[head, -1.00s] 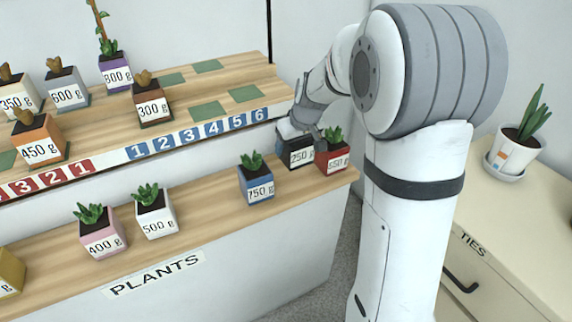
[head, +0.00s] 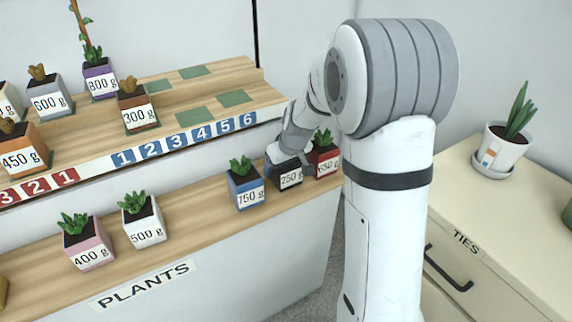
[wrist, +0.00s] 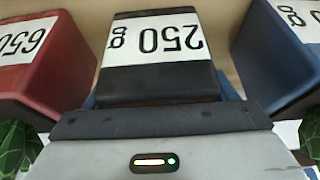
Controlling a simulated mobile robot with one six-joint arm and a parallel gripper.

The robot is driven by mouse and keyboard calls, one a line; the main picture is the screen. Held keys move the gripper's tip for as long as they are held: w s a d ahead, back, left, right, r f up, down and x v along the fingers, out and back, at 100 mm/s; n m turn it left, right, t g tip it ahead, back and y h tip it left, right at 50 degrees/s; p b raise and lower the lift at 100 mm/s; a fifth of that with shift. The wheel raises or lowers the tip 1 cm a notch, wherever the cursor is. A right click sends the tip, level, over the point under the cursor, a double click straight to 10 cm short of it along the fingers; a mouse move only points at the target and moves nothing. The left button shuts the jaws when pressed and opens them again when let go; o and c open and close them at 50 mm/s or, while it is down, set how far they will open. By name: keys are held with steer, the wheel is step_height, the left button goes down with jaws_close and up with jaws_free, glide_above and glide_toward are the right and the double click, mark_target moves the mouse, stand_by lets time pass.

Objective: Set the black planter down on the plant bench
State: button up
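The black planter (head: 290,179), labelled 250 g, is at the right part of the plant bench (head: 190,236), between a blue and a red planter. It looks upright and level with them; I cannot tell whether its base touches the wood. My gripper (head: 285,156) is at its top and looks shut on it; the fingertips are mostly hidden. In the wrist view the black planter (wrist: 160,82) shows its label upside down, close against the dark edge of my gripper.
The blue 750 g planter (head: 246,187) and red 650 g planter (head: 323,158) stand close on either side. White (head: 143,220) and pink (head: 87,243) planters stand further left. A numbered upper shelf (head: 205,118) is behind. A cream cabinet (head: 500,220) is at right.

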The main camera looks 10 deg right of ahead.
steer(key=shift+o, duration=1.1)
steer(key=shift+r, duration=0.15)
steer(key=shift+s+r, duration=0.1)
steer(key=shift+r, duration=0.25)
steer(key=p+v, duration=0.2)
steer(key=v, duration=0.8)
steer(key=shift+s+r, duration=0.3)
steer(key=shift+r, duration=0.2)
steer(key=s+f+m+g+h, duration=0.1)
steer(key=s+f+m+g, duration=0.1)
steer(key=s, duration=2.1)
steer(key=shift+s+m+g, duration=0.3)
steer(key=shift+m, duration=0.5)
